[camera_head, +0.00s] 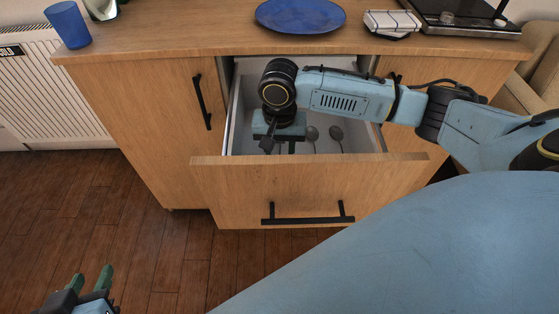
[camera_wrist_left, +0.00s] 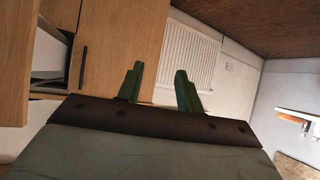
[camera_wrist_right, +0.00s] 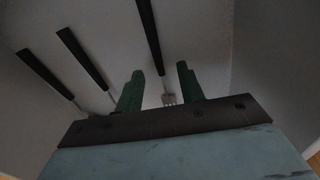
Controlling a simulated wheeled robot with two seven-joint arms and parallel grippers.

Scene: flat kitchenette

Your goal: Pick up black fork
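The fork shows in the right wrist view, with its black handle (camera_wrist_right: 150,36) running up and its pale tines (camera_wrist_right: 168,98) in the gap between my finger pads. My right gripper (camera_wrist_right: 160,88) is open, with nothing held. I cannot tell how far above the fork the fingers are. In the head view my right gripper (camera_head: 279,145) points down inside the open drawer (camera_head: 310,172), and the arm hides the fork there. My left gripper (camera_head: 90,281) is at the bottom left, away from the cabinet; its fingers also show apart and empty in the left wrist view (camera_wrist_left: 158,85).
Two spoons (camera_head: 312,133) (camera_head: 336,133) lie right of my right gripper in the drawer. Two more black handles (camera_wrist_right: 82,57) (camera_wrist_right: 44,72) lie left of the fork. The countertop (camera_head: 200,38) holds a blue cup (camera_head: 68,25) and a blue plate (camera_head: 300,15). A radiator (camera_head: 50,85) stands left.

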